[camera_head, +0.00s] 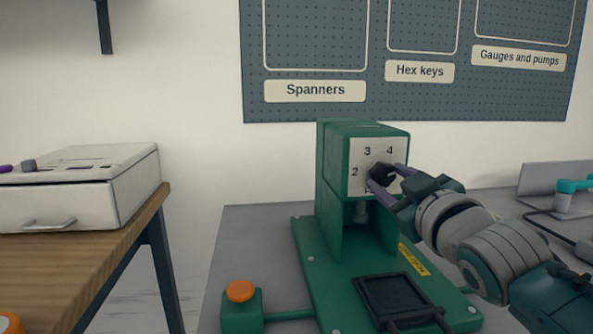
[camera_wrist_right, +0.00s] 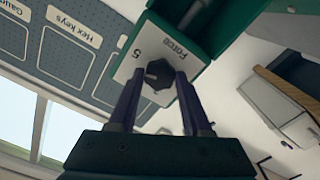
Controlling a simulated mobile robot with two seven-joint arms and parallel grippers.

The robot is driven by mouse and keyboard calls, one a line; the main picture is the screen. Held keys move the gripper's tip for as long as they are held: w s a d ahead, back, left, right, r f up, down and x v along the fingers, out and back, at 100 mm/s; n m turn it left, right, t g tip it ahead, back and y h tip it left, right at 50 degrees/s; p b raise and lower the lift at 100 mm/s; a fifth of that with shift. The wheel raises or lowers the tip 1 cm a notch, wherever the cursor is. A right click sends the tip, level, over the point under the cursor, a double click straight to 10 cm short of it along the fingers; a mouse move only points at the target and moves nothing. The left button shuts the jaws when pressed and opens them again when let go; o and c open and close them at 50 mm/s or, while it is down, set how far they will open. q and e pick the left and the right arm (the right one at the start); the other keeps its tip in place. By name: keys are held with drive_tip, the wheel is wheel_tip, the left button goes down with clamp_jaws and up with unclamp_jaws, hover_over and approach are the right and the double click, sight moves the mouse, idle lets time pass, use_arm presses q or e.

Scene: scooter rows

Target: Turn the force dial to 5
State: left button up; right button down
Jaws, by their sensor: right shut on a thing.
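The force dial is a black knob (camera_head: 381,172) on a white plate (camera_head: 356,184) on the front of a green press (camera_head: 334,209). The numbers 2, 3 and 4 show around it in the head view. The wrist view shows a 5 and the word Force beside the knob (camera_wrist_right: 158,78). A pale pointer mark shows on the knob; I cannot tell surely which number it points to. My right gripper (camera_head: 386,176) is shut on the knob, with one purple finger on each side, and hides part of the scale. My left gripper is not in view.
A green box with an orange button (camera_head: 240,291) stands at the press's front left. A black framed pad (camera_head: 395,295) lies on its base. A wooden bench (camera_head: 84,244) with a white drawer unit (camera_head: 60,207) is at left. A pegboard (camera_head: 415,98) hangs behind.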

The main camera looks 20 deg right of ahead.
drive_tip(key=m+p, duration=0.1)
drive_tip(key=m, duration=0.2)
drive_tip(key=shift+m, duration=0.4)
idle(0.4)
drive_tip(key=shift+c, duration=1.7)
unclamp_jaws()
